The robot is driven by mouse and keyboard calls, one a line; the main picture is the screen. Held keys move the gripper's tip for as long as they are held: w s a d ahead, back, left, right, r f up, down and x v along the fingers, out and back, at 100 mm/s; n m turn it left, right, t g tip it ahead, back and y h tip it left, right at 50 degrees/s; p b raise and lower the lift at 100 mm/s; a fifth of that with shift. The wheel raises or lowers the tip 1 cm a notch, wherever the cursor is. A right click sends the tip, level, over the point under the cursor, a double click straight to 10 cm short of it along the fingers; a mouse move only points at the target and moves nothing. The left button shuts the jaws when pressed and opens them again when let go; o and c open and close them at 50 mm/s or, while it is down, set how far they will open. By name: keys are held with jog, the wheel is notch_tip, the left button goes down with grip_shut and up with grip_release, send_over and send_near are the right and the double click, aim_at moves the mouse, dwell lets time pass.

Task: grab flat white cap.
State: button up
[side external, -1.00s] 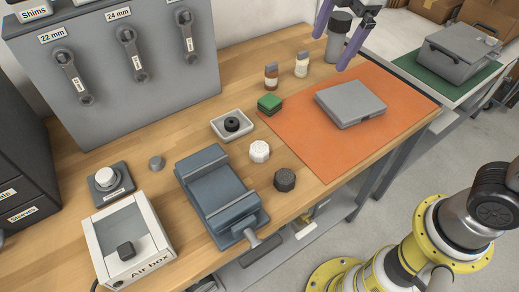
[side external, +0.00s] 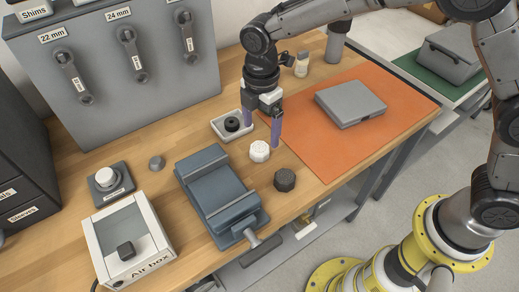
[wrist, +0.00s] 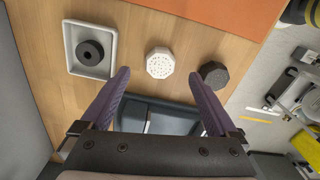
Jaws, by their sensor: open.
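A white, many-sided flat cap (side external: 260,151) sits on the wooden bench between the grey vise and the orange mat. In the wrist view the white cap (wrist: 160,62) shows a speckled top, and lies between the lines of the fingertips, slightly beyond them. My gripper (side external: 262,132) is open and empty, its two purple fingers pointing down above and just behind the cap in the side view. In the wrist view my gripper (wrist: 160,75) has its fingers spread wide. Nothing is between them.
A dark many-sided cap (side external: 284,180) stands close to the white one. A white tray (side external: 218,125) with a black ring (side external: 232,124) is on the other side. The vise (side external: 215,190) is near. A grey case (side external: 350,103) lies on the orange mat (side external: 320,150).

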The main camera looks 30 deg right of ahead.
aim_at(260, 147)
jog(key=shift+s+a+f, duration=0.1)
jog(key=shift+a+f, duration=0.05)
jog(key=shift+f, duration=1.45)
jog(key=shift+a+f, duration=0.1)
jog(key=shift+f, duration=1.45)
jog(key=c, duration=1.4)
jog(key=shift+c, duration=0.3)
jog(key=shift+r, duration=0.15)
